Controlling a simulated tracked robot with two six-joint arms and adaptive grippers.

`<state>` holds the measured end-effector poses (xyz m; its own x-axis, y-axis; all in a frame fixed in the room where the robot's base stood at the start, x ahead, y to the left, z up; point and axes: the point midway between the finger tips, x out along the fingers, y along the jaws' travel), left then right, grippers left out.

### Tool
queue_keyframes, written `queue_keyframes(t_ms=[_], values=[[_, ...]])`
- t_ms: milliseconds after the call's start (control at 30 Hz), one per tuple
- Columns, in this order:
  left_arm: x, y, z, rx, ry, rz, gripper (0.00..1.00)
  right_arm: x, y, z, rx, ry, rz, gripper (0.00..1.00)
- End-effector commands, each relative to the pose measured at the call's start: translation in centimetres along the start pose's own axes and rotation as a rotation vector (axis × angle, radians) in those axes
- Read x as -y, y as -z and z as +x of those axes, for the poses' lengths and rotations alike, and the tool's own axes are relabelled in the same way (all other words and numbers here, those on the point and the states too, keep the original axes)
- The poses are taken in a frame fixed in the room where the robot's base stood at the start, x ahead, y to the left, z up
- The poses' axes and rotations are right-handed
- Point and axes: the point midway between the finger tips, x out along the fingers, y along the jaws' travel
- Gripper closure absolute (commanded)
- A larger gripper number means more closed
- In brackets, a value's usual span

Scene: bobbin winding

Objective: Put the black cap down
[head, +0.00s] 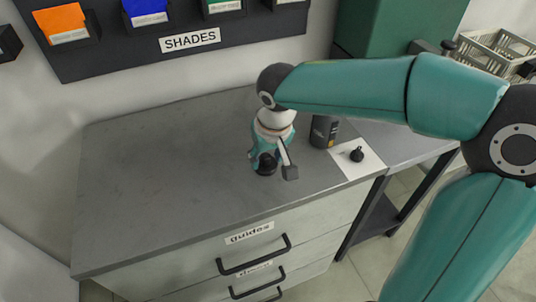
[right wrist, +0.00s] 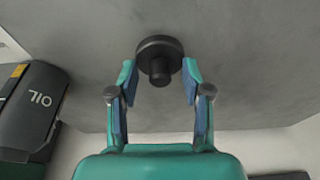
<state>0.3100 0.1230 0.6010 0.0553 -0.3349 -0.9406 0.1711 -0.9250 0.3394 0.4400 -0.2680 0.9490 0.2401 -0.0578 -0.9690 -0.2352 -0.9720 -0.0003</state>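The black cap (right wrist: 160,58) is a dark round disc with a short knob. In the right wrist view it is between and just beyond the fingertips of my right gripper (right wrist: 159,70). The fingers are spread, with clear space on both sides of the knob. In the head view my right gripper (head: 266,158) points down over the grey worktop (head: 160,150), and the cap (head: 265,166) shows dark at its tips. The cap appears to be on the worktop, though its underside is hidden. My left gripper is out of view.
A dark oil bottle (head: 323,132) stands right of my right gripper; it also shows in the right wrist view (right wrist: 32,105). A small black knobbed piece (head: 356,155) sits on a white sheet (head: 345,165) near the right edge. The worktop's left side is clear.

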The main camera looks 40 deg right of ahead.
Motion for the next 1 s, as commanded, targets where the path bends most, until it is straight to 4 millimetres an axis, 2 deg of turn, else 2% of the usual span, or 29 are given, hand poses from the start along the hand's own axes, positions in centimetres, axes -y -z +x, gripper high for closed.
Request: queue_keyframes(t_ms=[200, 367, 800, 1000], values=[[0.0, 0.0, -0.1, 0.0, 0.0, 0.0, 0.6, 0.0, 0.0, -0.1, 0.0, 0.0, -0.001, 0.51], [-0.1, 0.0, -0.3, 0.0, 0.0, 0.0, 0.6, 0.0, 0.2, -1.2, -0.003, 0.001, 0.0, 0.51], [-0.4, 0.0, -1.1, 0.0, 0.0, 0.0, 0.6, 0.1, 0.2, -9.5, -0.004, 0.002, -0.002, 0.51], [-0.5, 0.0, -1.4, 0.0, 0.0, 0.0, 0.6, 0.1, 0.1, -11.8, -0.002, 0.001, -0.001, 0.51]])
